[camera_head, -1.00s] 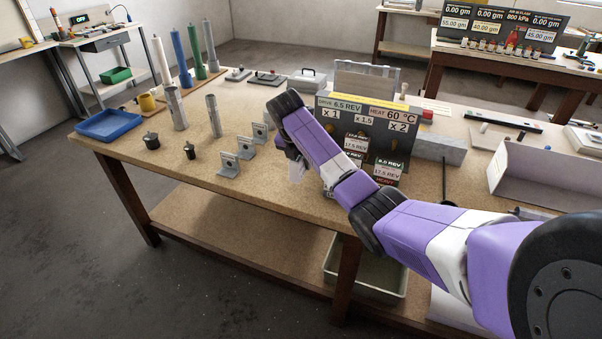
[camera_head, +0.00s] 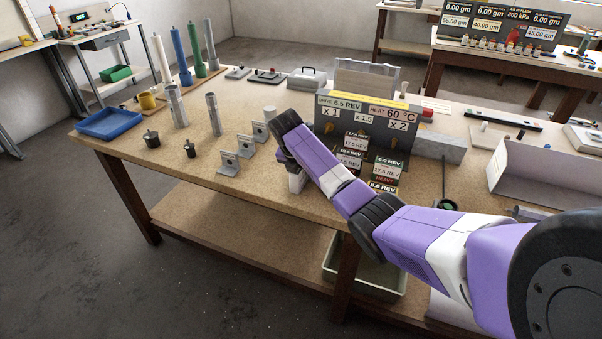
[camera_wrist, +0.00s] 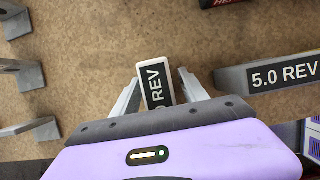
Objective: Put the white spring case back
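In the wrist view, a white block with a black label ending in "REV" (camera_wrist: 156,90) shows between the two fingers of my gripper (camera_wrist: 160,73). It appears to be the white spring case; its lower part is hidden. The block sits turned a little against the fingers, and a narrow gap shows on its right side, so the fingers look apart from it. In the head view my gripper (camera_head: 296,184) is low over the front of the wooden table, right of the metal brackets; my arm hides much of it.
A grey block marked "5.0 REV" (camera_wrist: 283,75) stands close on the right. A grey sign panel (camera_head: 385,128) stands behind my arm.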

